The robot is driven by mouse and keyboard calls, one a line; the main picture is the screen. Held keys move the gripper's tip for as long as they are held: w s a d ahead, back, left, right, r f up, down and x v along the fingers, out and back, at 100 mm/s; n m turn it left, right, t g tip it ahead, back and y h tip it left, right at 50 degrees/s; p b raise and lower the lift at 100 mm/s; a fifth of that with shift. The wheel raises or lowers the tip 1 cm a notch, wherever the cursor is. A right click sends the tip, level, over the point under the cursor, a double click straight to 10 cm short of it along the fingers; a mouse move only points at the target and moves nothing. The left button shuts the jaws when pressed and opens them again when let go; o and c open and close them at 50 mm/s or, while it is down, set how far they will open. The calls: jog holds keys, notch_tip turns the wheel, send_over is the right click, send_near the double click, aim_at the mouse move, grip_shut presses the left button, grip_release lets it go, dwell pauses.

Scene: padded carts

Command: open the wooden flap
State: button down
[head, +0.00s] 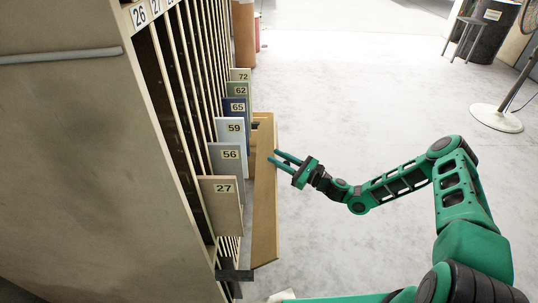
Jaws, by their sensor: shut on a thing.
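The wooden flap (264,205) is a long tan board along the right side of the slotted rack. It stands out from the rack, with a gap between it and the numbered panels, and looks close to upright. My green gripper (276,157) comes in from the right, and its two thin fingertips are at the flap's upper edge, toward its far part. The fingers are shut on the flap. The exact contact at the tips is small and partly hard to make out.
The rack (70,130) fills the left side, with a grey bar on its end wall. Numbered panels, such as 27 (222,204) and 56 (229,163), stick out beside the flap. Pale floor (370,110) is clear to the right. A round stand base (497,118) and dark bin (482,38) stand far right.

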jog(key=shift+w+d+t, duration=0.15)
jog(key=shift+w+d, duration=0.1)
jog(key=shift+d, duration=0.25)
jog(key=shift+w+d+t, duration=0.15)
jog(key=shift+w+d, duration=0.05)
jog(key=shift+d, duration=0.3)
jog(key=c, duration=1.7)
grip_release()
jog(key=shift+s+a, duration=0.1)
jog(key=shift+a, duration=0.25)
jog(key=shift+s+f, duration=0.1)
jog(key=v, duration=1)
jog(key=shift+s+d, duration=0.15)
jog(key=shift+d, duration=0.2)
jog(key=shift+c, duration=0.6)
